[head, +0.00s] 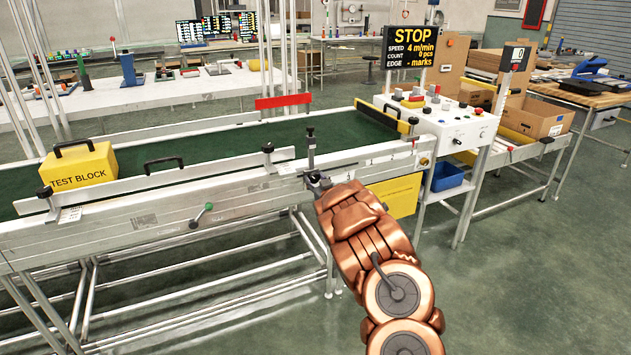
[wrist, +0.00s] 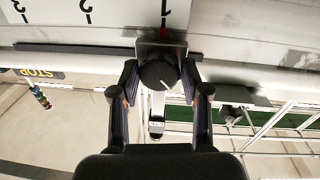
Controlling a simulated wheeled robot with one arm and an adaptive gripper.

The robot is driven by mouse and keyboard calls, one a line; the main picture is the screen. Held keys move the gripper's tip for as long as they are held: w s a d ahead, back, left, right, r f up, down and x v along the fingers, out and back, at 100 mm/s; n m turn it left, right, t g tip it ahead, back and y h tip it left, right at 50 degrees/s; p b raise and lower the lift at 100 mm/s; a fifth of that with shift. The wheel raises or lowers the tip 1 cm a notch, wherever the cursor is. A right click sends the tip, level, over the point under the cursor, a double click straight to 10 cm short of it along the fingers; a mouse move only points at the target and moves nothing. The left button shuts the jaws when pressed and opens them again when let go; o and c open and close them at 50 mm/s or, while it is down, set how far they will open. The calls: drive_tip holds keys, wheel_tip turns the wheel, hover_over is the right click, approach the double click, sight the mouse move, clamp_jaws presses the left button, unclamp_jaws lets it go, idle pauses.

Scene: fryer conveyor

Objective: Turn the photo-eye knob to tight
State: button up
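My gripper (head: 318,181) is at the near side of the conveyor, below an upright post with a black top (head: 310,133). In the wrist view, a round black knob (wrist: 158,74) sits on a grey bracket between the two fingers of my gripper (wrist: 159,82). One finger is on each side of the knob, very near it; I cannot tell if both touch. The bracket is beside a white strip with black numbers and lines and a small red mark (wrist: 163,34). I see no readable tight or loose label. In the head view the knob is hidden.
A yellow test block (head: 78,168) stands on the green belt (head: 240,146) at the left. A guide rail with black knobs runs along the near side. The control box (head: 452,125) and a STOP display (head: 410,47) are at the right. The floor in front is clear.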

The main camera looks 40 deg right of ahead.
drive_tip(key=c, duration=0.7)
drive_tip(key=shift+o, duration=0.2)
